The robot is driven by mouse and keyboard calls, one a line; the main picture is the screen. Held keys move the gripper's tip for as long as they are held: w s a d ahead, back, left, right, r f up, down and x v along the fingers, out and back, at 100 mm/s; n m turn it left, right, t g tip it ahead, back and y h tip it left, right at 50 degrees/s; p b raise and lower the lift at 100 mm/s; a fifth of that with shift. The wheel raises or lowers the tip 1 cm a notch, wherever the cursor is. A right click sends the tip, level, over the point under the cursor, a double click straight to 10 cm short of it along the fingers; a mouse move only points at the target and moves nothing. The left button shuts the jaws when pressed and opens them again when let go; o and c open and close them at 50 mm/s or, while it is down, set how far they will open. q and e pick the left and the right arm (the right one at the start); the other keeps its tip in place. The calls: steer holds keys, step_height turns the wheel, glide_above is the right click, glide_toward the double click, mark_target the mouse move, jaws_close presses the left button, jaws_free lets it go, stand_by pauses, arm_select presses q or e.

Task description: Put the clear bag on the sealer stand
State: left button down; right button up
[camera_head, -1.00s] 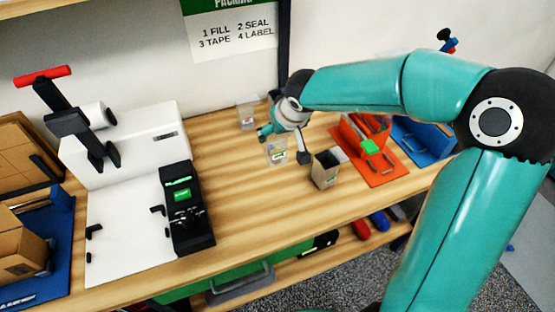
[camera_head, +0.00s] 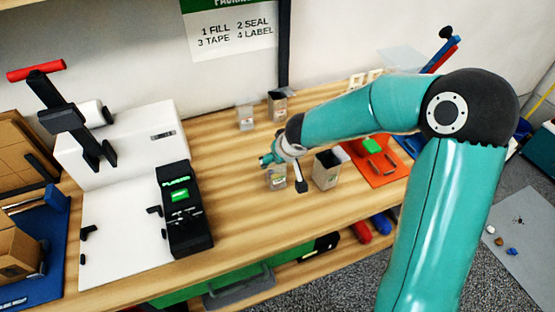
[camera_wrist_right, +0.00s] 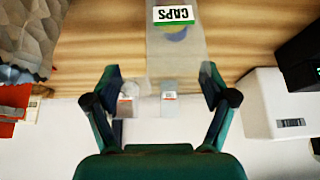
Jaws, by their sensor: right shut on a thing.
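The clear bag (camera_head: 277,178) has a printed label and hangs at my right gripper (camera_head: 270,160), above or at the bench top. In the right wrist view the bag (camera_wrist_right: 176,60) carries a white and green "CAPS" label, between the fingers of my right gripper (camera_wrist_right: 160,85). The gripper is shut on the bag; its exact grip is unclear. The sealer stand (camera_head: 118,135) is a white machine on the left of the bench, with a red-handled lever and a black control box (camera_head: 185,210). My left gripper is out of view.
Another clear bag (camera_head: 245,118) and a grey bag (camera_head: 278,104) stand at the back. An open grey bag (camera_head: 327,168) stands just right of my gripper, near an orange tray (camera_head: 378,165). A blue tray with a cardboard box (camera_head: 18,255) is at far left. Bench between sealer and gripper is clear.

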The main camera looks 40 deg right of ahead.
steer(key=o, duration=1)
